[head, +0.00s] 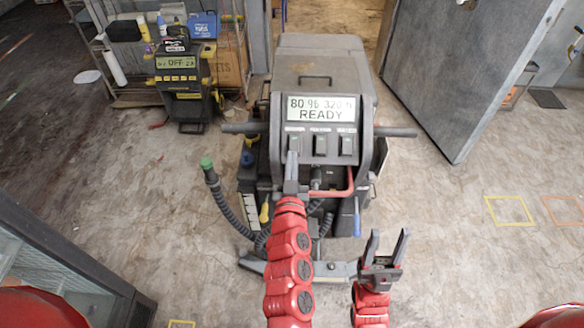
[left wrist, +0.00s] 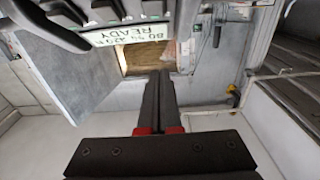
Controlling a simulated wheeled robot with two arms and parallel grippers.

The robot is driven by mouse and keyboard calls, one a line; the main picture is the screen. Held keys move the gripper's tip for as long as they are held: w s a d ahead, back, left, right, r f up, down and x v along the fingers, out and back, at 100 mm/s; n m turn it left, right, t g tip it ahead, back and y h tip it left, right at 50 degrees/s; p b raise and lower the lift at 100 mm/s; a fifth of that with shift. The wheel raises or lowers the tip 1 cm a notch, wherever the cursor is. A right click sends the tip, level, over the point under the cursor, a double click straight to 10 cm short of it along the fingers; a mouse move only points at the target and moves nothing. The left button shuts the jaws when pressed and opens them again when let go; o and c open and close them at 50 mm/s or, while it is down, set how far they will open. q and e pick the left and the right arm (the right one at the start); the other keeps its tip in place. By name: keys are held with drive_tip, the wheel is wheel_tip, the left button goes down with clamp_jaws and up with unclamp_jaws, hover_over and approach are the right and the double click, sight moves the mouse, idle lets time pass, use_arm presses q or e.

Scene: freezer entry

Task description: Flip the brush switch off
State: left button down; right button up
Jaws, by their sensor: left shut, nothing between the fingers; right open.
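The grey floor machine (head: 318,75) stands in the middle of the head view, its lit display (head: 321,108) reading "READY". Below it is a row of three dark switches: left (head: 294,141), middle (head: 320,145) and right (head: 347,146). Their labels are too small to read, so I cannot tell which is the brush switch. My left gripper (head: 291,160) is shut and empty, its tips at the left switch and partly covering it; contact is unclear. In the left wrist view, the shut fingers (left wrist: 157,80) point past the inverted display (left wrist: 130,35). My right gripper (head: 385,243) is open and empty, low right of the machine.
Handlebars (head: 396,132) stick out on both sides of the machine. A black hose (head: 229,210) hangs at its left. A smaller machine (head: 178,75) with an "OFF" display stands back left by a shelf. A big grey door (head: 465,65) stands open at right.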

use_arm(q)
drive_tip(key=shift+s+r, duration=0.2)
drive_tip(key=shift+s, duration=0.65)
